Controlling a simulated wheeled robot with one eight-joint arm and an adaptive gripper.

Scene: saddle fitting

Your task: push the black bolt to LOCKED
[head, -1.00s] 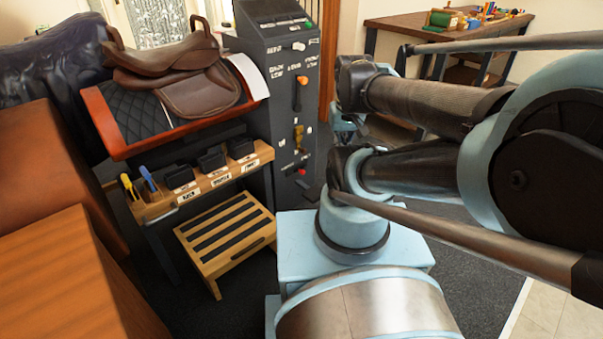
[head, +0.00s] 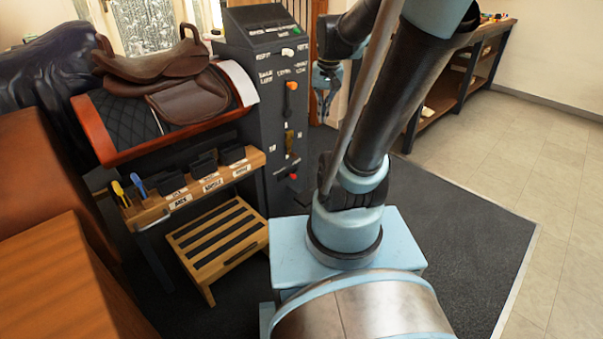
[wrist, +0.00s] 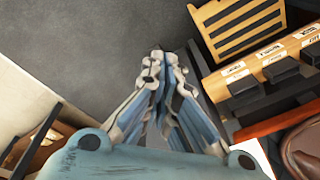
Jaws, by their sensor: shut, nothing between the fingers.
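The dark control cabinet (head: 258,115) stands at the centre of the head view. Its front carries a white knob (head: 287,52), an orange knob (head: 292,86), a brass-coloured piece (head: 289,141) and a red knob (head: 293,177). I cannot make out the black bolt or a LOCKED label against the dark panel. My gripper (head: 325,100) hangs pointing down just right of the cabinet front, apart from it as far as I can tell. In the wrist view my gripper (wrist: 158,62) is shut and empty, above dark floor.
A brown saddle (head: 165,75) rests on a red-edged stand left of the cabinet. Below are a wooden rack (head: 215,183) with black bins and a slatted step (head: 218,240). A workbench (head: 455,85) stands at the back right. The dark mat (head: 460,220) is clear on the right.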

